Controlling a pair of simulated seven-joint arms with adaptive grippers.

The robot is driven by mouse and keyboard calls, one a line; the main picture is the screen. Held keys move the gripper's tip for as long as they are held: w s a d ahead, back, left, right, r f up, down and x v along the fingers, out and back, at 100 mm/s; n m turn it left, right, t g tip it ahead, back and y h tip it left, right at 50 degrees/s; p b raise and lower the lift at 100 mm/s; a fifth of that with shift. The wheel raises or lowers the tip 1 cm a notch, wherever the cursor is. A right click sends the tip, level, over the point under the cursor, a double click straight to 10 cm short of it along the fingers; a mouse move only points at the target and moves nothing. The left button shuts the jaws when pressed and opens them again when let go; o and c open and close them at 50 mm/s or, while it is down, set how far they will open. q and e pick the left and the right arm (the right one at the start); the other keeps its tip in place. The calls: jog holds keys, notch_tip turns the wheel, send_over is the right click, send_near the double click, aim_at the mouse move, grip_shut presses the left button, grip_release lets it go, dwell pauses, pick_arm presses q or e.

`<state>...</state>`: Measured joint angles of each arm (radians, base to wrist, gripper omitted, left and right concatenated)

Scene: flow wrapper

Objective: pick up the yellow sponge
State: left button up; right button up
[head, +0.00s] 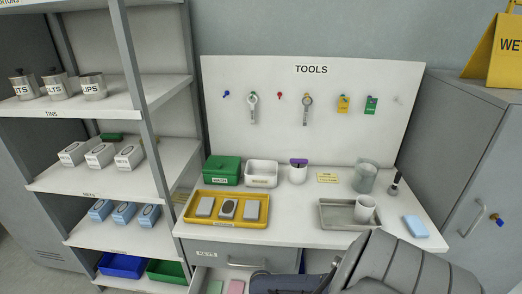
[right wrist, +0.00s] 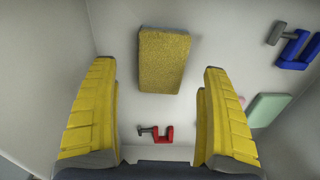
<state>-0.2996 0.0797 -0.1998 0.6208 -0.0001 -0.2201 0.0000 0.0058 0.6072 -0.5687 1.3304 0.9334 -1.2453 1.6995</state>
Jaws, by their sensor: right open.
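The yellow sponge (right wrist: 161,60) shows in the right wrist view, lying on a pale flat surface that looks like the inside of a drawer. My right gripper (right wrist: 160,90) is open, with its two yellow fingers apart and nothing between the tips. The sponge lies just beyond the fingertips, roughly centred between them, and does not appear touched. In the head view my right arm reaches down at the bottom, over the open drawer (head: 205,276) under the counter, and hides much of it. The sponge cannot be made out there. My left gripper is not in view.
In the right wrist view a red clamp (right wrist: 162,135) lies below the sponge. A blue clamp (right wrist: 296,50) and a green block (right wrist: 268,109) lie to the right. Drawer walls close in at the sides. The counter holds a yellow tray (head: 228,222) and a grey tray (head: 335,217).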

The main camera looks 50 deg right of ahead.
jog(key=shift+w+a+f, duration=0.1)
jog(key=shift+f, duration=1.95)
jog(key=c, duration=0.9)
